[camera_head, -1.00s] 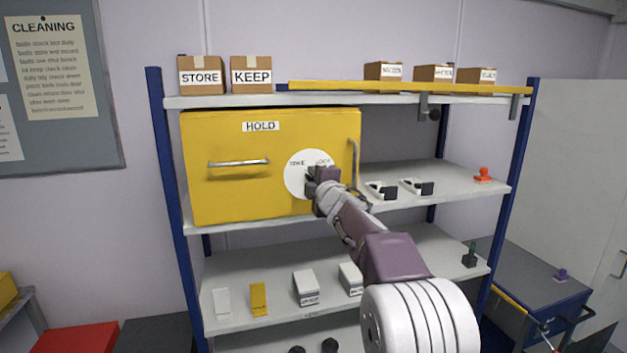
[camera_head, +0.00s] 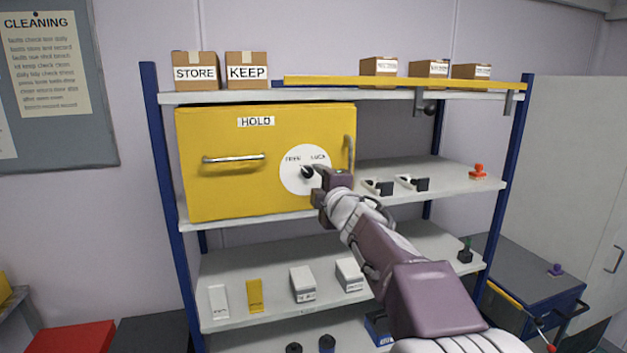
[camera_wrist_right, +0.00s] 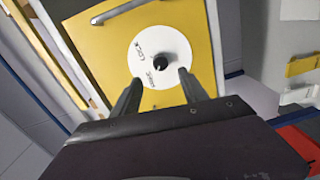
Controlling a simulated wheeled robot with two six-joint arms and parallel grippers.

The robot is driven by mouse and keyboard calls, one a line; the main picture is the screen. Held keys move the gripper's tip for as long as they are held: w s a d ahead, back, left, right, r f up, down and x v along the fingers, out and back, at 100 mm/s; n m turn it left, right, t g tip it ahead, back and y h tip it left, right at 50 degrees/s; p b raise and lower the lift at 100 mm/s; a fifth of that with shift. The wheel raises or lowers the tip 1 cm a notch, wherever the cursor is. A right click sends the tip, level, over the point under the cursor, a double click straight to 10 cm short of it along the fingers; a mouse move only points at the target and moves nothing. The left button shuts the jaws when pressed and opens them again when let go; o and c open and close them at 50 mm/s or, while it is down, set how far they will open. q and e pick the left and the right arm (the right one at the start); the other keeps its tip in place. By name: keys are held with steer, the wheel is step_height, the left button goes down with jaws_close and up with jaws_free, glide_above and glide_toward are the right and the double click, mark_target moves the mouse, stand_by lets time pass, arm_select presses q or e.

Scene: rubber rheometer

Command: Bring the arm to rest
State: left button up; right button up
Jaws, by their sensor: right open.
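My right gripper (camera_head: 326,190) is in front of the yellow HOLD cabinet (camera_head: 225,185), just right of and below the black knob (camera_head: 307,172) on its white dial (camera_head: 293,183). The dial carries the words FREE and LOCK. In the right wrist view the gripper (camera_wrist_right: 157,88) has its two fingers spread apart, with nothing between them. The knob (camera_wrist_right: 158,60) shows beyond the fingertips, on the dial (camera_wrist_right: 145,42), and looks clear of them. My left gripper is not in view.
The cabinet has a bar handle (camera_head: 233,159) and an upright handle (camera_head: 349,152). Two black-and-white items (camera_head: 378,187) and a red stamp (camera_head: 479,172) stand on the same shelf. Small boxes (camera_head: 302,284) stand on the shelf below. Boxes labelled STORE (camera_head: 195,72) and KEEP (camera_head: 247,72) sit on top.

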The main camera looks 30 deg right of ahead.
steer(key=shift+s+f, duration=0.1)
steer(key=shift+s, duration=0.1)
stand_by(0.3)
